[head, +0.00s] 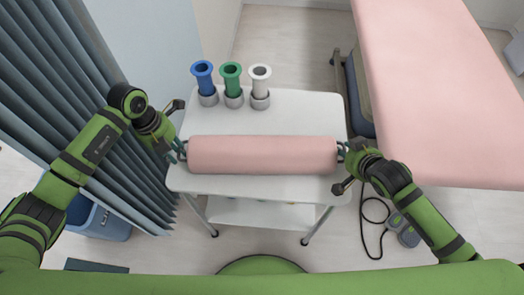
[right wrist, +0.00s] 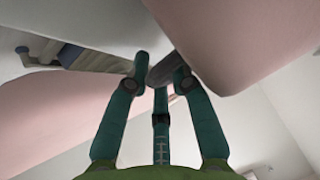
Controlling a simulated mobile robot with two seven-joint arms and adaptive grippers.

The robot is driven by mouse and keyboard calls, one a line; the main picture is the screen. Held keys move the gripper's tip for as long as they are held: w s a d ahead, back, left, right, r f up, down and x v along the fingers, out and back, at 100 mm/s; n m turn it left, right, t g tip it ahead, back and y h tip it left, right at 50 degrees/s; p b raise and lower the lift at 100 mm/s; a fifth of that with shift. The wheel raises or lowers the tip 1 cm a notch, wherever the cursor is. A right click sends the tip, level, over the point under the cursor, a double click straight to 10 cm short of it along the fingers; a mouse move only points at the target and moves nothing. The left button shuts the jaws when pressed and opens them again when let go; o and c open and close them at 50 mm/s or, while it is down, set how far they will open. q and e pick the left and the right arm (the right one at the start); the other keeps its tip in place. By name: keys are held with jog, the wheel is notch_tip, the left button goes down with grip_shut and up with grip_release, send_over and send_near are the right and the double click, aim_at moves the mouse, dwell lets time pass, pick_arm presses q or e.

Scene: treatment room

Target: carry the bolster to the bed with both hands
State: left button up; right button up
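The bolster (head: 262,155) is a pink roll lying lengthwise across the front of the white trolley top. A small dark handle shows at each end. My left gripper (head: 180,150) is at the handle on its left end, and my right gripper (head: 341,151) is at the handle on its right end. In the right wrist view, a dark grey handle (right wrist: 165,68) lies between the teal fingertips of the right gripper (right wrist: 160,78). Whether either gripper's fingers are closed is unclear. The bed (head: 440,90), with a pink top, stands at the right.
Blue (head: 202,78), green (head: 231,80) and white (head: 260,80) holders stand at the back of the trolley (head: 310,112). A curtain (head: 70,90) and blue bin (head: 100,220) are at the left. A grey device with a cable (head: 405,232) lies on the floor at right.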

pick_arm(q)
jog(key=shift+c, duration=0.5)
pick_arm(e)
jog(key=shift+c, duration=0.4)
pick_arm(q)
grip_shut()
pick_arm(e)
grip_shut()
pick_arm(q)
jog(key=shift+r, duration=0.15)
pick_arm(e)
jog(key=shift+r, duration=0.15)
